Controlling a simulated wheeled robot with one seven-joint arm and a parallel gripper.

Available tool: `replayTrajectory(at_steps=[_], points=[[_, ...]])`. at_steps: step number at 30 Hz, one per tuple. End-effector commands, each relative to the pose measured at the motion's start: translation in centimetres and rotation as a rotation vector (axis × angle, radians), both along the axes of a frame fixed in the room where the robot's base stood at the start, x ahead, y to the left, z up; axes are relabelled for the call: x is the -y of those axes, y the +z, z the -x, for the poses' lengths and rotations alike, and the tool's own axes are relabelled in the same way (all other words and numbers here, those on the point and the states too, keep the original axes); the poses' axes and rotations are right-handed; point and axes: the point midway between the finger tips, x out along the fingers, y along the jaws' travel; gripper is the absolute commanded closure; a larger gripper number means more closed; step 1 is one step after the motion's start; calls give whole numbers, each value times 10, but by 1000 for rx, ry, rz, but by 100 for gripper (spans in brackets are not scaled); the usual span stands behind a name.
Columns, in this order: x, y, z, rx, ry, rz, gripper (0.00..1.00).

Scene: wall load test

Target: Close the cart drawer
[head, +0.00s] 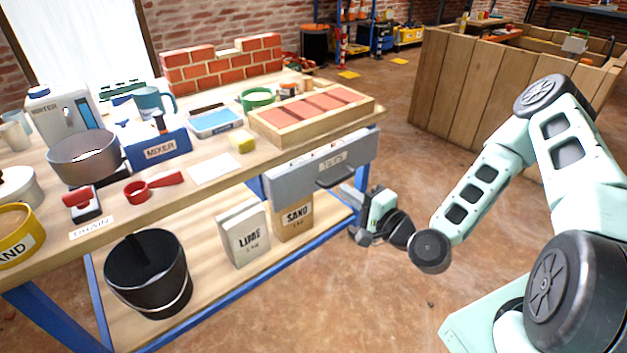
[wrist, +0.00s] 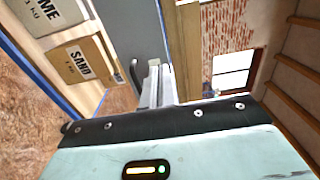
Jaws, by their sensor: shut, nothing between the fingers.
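The cart drawer (head: 300,177) has a grey front with a small label and a dark bar handle (head: 335,176). It sits under the right end of the wooden worktop. How far it stands out is hard to tell. My gripper (head: 351,194) is just right of and below the handle, in front of the drawer. In the wrist view, the shut fingers (wrist: 157,75) point along the grey drawer front (wrist: 133,35), beside the dark handle (wrist: 135,74). Nothing is held between them. Whether the fingers touch the front or the handle cannot be told.
The worktop (head: 213,170) carries a brick tray (head: 312,110), a mixer box (head: 160,149) and several tools. The lower shelf holds a black bucket (head: 148,272), a lime bag (head: 244,235) and a sand bag (head: 294,217). Open floor lies to the cart's right, before a wooden crate (head: 455,85).

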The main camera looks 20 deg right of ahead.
Motion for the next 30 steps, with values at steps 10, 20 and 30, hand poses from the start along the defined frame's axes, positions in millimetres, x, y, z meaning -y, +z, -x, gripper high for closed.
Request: replayTrajectory(at_steps=[10, 20, 30], points=[[-11, -7, -35, 2, 1, 3, 100], [-28, -3, -84, 3, 1, 1, 100], [-34, 0, -104, -2, 1, 0, 100]])
